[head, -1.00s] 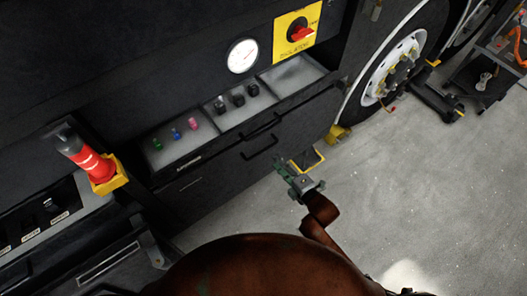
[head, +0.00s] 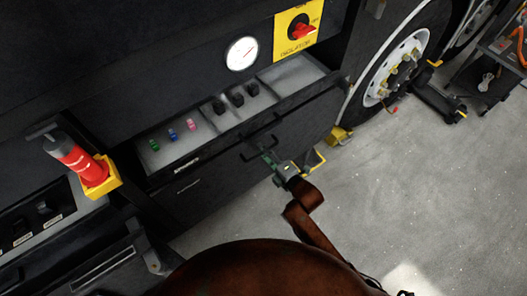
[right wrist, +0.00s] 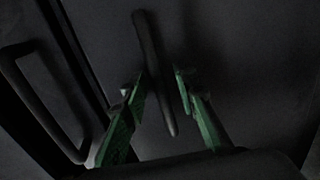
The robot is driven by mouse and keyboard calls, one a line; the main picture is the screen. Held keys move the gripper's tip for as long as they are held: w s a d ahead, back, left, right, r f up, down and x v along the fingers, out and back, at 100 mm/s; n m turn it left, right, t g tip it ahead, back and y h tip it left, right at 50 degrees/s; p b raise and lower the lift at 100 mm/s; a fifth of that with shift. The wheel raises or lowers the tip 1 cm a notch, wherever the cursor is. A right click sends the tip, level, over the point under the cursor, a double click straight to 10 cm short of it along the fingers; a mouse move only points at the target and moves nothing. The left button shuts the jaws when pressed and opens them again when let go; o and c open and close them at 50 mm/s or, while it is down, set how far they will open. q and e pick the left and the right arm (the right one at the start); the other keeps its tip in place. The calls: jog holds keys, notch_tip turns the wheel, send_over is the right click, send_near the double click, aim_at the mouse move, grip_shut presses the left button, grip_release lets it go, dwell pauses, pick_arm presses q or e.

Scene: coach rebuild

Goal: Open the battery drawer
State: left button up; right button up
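A dark drawer front (head: 300,135) in the coach's side carries a black bar handle (head: 262,125), and a second bar handle (head: 258,150) sits just below it. My right gripper (head: 268,158) is at the lower handle. In the right wrist view the gripper's green fingers (right wrist: 156,85) are open, one on each side of a dark bar handle (right wrist: 150,65), with gaps showing. Another handle (right wrist: 40,105) lies to the left across a panel seam. I cannot read which front is the battery drawer. My left gripper is not in view.
A shallow tray (head: 208,152) above holds green, blue and pink pieces and several black ones. A gauge (head: 242,54) and a red isolator switch (head: 301,30) are above.

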jog(key=shift+c, duration=0.4)
grip_shut()
